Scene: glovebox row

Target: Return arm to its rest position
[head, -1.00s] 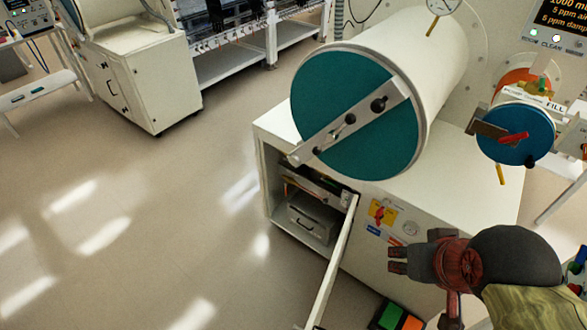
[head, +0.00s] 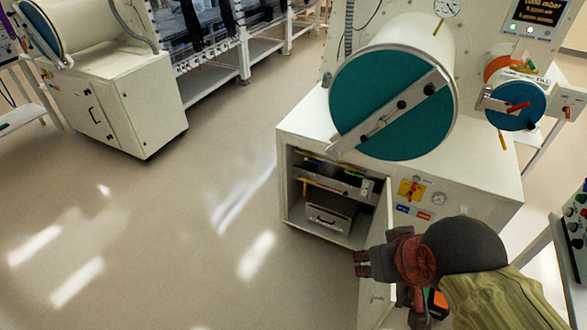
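My gripper (head: 358,264) is at the lower right of the head view, at the end of my arm, pointing left. Its dark finger pads look close together, and the gap between them is too small to judge. No object shows in it. It overlaps the open white cabinet door (head: 379,300) in the picture; I cannot tell whether they touch. My arm reaches in from the lower right corner.
A white cabinet (head: 470,175) stands open, with a drawer unit (head: 328,218) inside. Above it is a large teal-faced chamber (head: 385,90) and a smaller blue port (head: 515,108). Another white cabinet (head: 115,105) stands at left. The floor (head: 160,230) between is clear.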

